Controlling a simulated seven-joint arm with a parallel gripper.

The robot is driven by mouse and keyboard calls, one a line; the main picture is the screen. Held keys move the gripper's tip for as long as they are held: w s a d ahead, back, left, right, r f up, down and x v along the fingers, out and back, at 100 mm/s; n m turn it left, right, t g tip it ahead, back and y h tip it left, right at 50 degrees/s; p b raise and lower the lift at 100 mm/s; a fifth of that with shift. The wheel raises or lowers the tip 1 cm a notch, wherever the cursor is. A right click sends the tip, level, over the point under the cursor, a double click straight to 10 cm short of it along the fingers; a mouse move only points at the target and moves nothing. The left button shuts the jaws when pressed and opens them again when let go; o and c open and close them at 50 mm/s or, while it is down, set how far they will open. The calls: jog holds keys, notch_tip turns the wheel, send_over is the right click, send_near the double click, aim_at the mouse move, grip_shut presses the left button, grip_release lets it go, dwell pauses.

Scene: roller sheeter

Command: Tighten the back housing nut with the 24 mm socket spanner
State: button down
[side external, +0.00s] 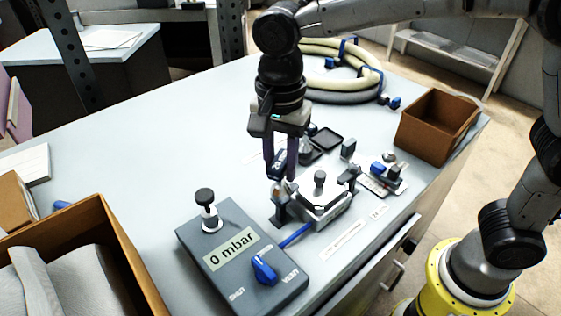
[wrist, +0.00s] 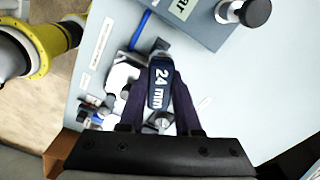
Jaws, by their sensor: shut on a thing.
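My gripper (side external: 279,170) is shut on the 24 mm socket spanner (wrist: 160,88). Its dark blue body with the white "24 mm" marking shows between the fingers in the wrist view. In the side view the spanner (side external: 277,160) is a dark piece between the fingers, just behind and left of the metal housing (side external: 318,205). The housing also shows in the wrist view (wrist: 121,76), partly covered by the gripper and spanner. A dark knob stands on top of it. I cannot make out the back nut, or whether the socket touches it.
A grey "0 mbar" box (side external: 245,255) with a blue lever stands in front, joined to the housing by a blue hose. Small parts on a tray (side external: 378,187) lie right of the housing. A brown bin (side external: 437,123) and coiled hoses (side external: 335,97) are farther back.

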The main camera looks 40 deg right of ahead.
jog(key=shift+m, duration=1)
jog(key=shift+n, duration=0.5)
jog(key=shift+r, duration=0.1)
jog(key=shift+r, duration=1.3)
jog(key=shift+r, duration=2.55)
